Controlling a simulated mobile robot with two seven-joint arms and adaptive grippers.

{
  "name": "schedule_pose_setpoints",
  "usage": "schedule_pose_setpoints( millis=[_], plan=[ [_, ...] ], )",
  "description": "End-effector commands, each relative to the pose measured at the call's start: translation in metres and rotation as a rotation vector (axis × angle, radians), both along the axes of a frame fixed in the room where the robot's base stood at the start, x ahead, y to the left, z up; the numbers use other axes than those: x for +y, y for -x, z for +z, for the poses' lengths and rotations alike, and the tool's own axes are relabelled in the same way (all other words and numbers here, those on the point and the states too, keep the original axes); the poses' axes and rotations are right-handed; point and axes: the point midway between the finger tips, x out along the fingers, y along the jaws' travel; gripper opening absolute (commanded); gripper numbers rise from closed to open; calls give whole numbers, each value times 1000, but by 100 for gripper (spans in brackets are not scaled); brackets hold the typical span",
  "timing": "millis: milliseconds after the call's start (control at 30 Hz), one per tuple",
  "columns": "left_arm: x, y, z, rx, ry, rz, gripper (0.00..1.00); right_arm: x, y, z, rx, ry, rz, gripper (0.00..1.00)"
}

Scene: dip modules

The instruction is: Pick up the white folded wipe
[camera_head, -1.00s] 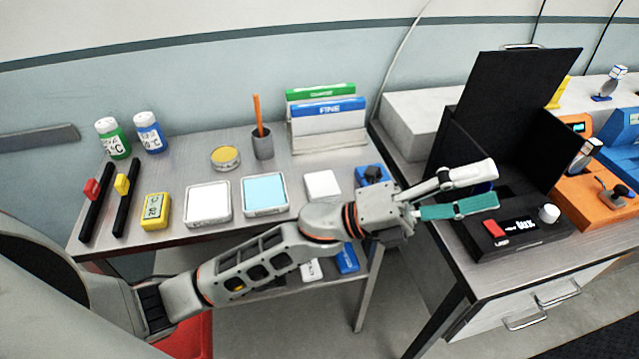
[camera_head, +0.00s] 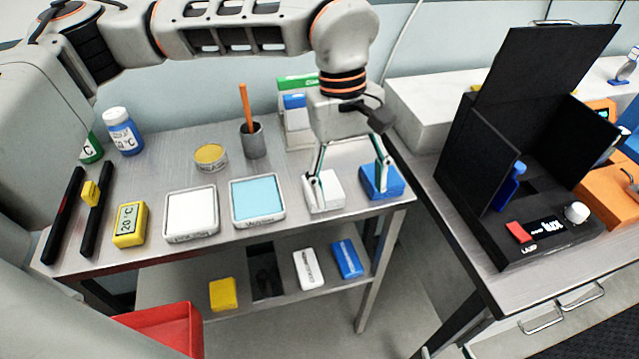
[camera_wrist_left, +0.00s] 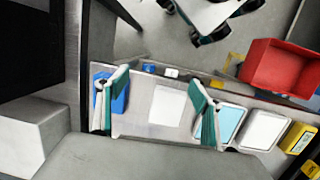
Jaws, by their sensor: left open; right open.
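The white folded wipe (camera_head: 326,193) is a flat white square near the front right of the metal table. It also shows in the left wrist view (camera_wrist_left: 168,105), between my spread fingers. My left gripper (camera_head: 350,184) is open and empty, pointing down from above the wipe. In the head view one finger overlaps the wipe and the other overlaps a blue block (camera_head: 376,184) to its right. In the left wrist view the open left gripper (camera_wrist_left: 157,82) spans the wipe. I cannot tell the exact height of the fingertips. My right gripper is in neither view.
A cyan pad tray (camera_head: 258,202) and a white pad tray (camera_head: 191,213) lie left of the wipe. A pencil cup (camera_head: 252,141) and the card rack stand behind. The black box (camera_head: 500,240) stands on the right table. A lower shelf holds several small packs.

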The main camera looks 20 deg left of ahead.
Motion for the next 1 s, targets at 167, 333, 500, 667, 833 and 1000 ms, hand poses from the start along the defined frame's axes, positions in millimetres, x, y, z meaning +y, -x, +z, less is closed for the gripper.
schedule_pose_setpoints(
  millis=[167, 333, 500, 667, 833, 1000],
  plan=[
    [42, -26, 16, -101, -132, -12, 67, 1, -2, 0, -6, -3, 0, 57],
    [53, -32, 11, -120, -165, -14, 67, 0, -2, 0, -8, -3, 1, 57],
    [53, -32, -6, -119, -163, -13, 67, 0, -2, -1, -7, -1, 2, 57],
    [57, -33, -25, -117, -163, -12, 67, -1, -1, -2, -2, 2, 2, 57],
    [59, -35, -48, -118, -160, -13, 67, -1, 0, -2, -1, 3, 3, 57],
    [59, -35, -58, -121, -161, -13, 67, -1, 0, -2, -1, 3, 2, 57]
  ],
)
